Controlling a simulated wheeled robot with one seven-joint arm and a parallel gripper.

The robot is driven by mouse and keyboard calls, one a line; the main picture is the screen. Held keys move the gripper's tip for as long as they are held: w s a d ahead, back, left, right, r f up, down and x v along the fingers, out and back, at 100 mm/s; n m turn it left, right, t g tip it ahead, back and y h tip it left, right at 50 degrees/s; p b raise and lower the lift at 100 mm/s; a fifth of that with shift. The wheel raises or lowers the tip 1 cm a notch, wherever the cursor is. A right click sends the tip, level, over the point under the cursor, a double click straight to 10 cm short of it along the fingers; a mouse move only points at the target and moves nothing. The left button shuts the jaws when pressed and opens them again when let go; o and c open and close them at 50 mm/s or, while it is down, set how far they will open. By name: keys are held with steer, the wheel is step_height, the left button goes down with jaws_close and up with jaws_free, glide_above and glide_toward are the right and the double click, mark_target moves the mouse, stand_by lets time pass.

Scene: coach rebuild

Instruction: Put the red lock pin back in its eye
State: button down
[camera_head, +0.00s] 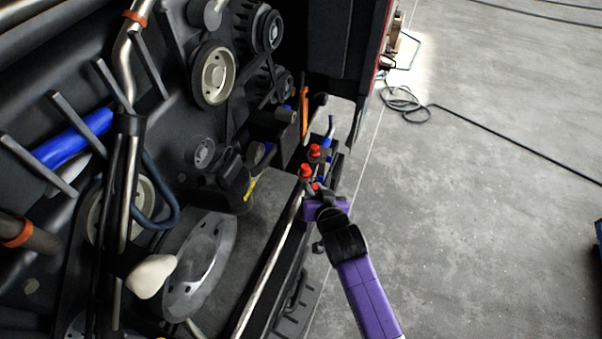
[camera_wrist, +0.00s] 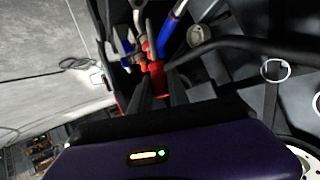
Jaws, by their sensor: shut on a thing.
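My gripper (camera_head: 318,195) is at the right end of the dark ledge beside the engine, its purple body reaching in from below. In the wrist view its dark fingers (camera_wrist: 160,88) are closed on a red piece, which I take to be the red lock pin (camera_wrist: 157,76). A small red bit shows at the fingertips in the head view (camera_head: 316,186). Two other red caps stand just beyond, a nearer one (camera_head: 305,170) and a farther one (camera_head: 314,150). The pin's lower end is hidden, and I cannot make out the eye.
A blue-handled tool (camera_wrist: 173,28) and an orange upright piece (camera_head: 304,112) stand close beyond the gripper. A pale rod (camera_head: 268,268) runs along the ledge. Pulleys (camera_head: 213,74) and pipes fill the left. The concrete floor (camera_head: 480,200) at right is open, with a black cable (camera_head: 405,104) on it.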

steer(key=w+d+r+m+t+b, duration=0.2)
steer(key=d+r+m+b, duration=0.15)
steer(key=d+b, duration=0.2)
steer(key=w+d+r+m+t+b, duration=0.1)
steer(key=w+d+r+m+b, duration=0.1)
steer(key=d+m+b, duration=0.3)
step_height(320, 180, up, 12)
steer(key=s+d+m+t+y, duration=0.2)
steer(key=d+m+t, duration=0.1)
steer(key=m, duration=0.2)
steer(key=shift+m, duration=0.25)
steer(key=shift+w+a+p, duration=0.3)
steer(key=shift+a+p, duration=0.2)
steer(key=shift+a, duration=0.25)
steer(key=shift+w+a+p, duration=0.35)
steer(key=shift+a+p, duration=0.15)
steer(key=shift+a, duration=0.25)
steer(key=shift+w+a+p, duration=0.3)
steer(key=shift+a+p, duration=0.2)
steer(key=shift+a, duration=0.25)
steer(key=shift+a, duration=0.3)
